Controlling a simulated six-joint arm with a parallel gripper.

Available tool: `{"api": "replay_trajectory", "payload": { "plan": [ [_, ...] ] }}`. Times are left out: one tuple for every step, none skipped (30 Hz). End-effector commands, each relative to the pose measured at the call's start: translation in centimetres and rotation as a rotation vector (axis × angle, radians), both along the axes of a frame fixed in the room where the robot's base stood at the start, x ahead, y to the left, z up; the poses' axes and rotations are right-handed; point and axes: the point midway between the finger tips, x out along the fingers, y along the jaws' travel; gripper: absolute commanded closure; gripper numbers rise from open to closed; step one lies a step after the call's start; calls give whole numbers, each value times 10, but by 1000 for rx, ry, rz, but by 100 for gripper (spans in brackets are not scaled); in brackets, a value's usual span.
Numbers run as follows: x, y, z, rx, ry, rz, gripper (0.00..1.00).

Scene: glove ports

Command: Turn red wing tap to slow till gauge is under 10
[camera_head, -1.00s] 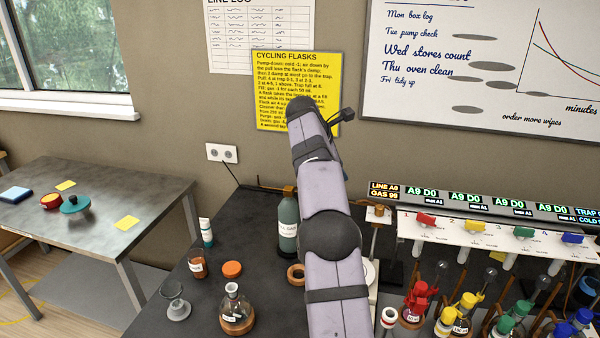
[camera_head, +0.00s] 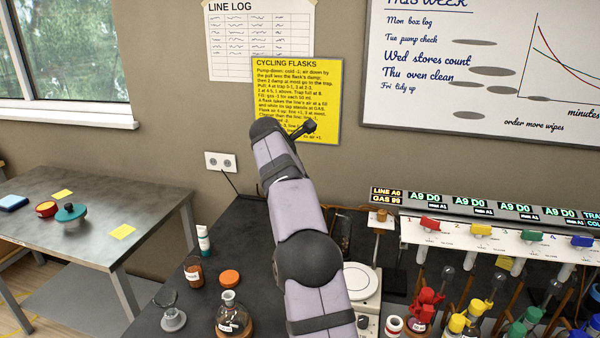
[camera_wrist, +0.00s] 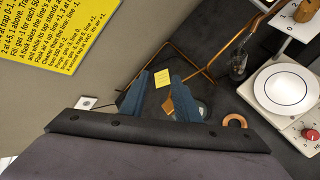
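The lit gauge strip (camera_head: 386,193) above the rack reads LINE A0 and GAS 99; the first flask panel reads A9 D0, max A1. My gripper (camera_wrist: 160,80) shows in the wrist view with its two dark blue fingers apart and nothing held between them. In the head view the fingers are hidden behind my arm, which is well left of the red tap. The tap is outside the wrist view.
Yellow (camera_head: 480,230), green (camera_head: 529,236) and blue (camera_head: 581,241) taps stand right of the red one. Flasks with coloured tops crowd below the rack. A white hotplate (camera_head: 361,281) stands left of them; a round flask (camera_head: 232,317) is at front left.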

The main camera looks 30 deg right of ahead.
Motion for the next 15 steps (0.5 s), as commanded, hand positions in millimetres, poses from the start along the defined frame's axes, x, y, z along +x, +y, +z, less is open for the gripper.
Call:
{"api": "replay_trajectory", "payload": {
  "plan": [
    [0, 0, 0, 0, 0, 0, 71],
    [0, 0, 0, 0, 0, 0, 71],
    [0, 0, 0, 0, 0, 0, 71],
    [0, 0, 0, 0, 0, 0, 71],
    [0, 0, 0, 0, 1, 0, 69],
    [0, 0, 0, 0, 1, 0, 59],
    [0, 0, 0, 0, 1, 0, 52],
    [0, 0, 0, 0, 1, 0, 45],
    [0, 0, 0, 0, 1, 0, 45],
    [0, 0, 0, 2, 0, -1, 45],
    [0, -1, -1, 3, -3, -1, 45],
    [0, -1, -1, 9, -10, -2, 45],
    [1, -2, -2, 14, -17, -4, 45],
    [1, -2, -3, 23, -28, -5, 45],
    [2, -4, -5, 37, -47, -9, 45]
  ]
}}
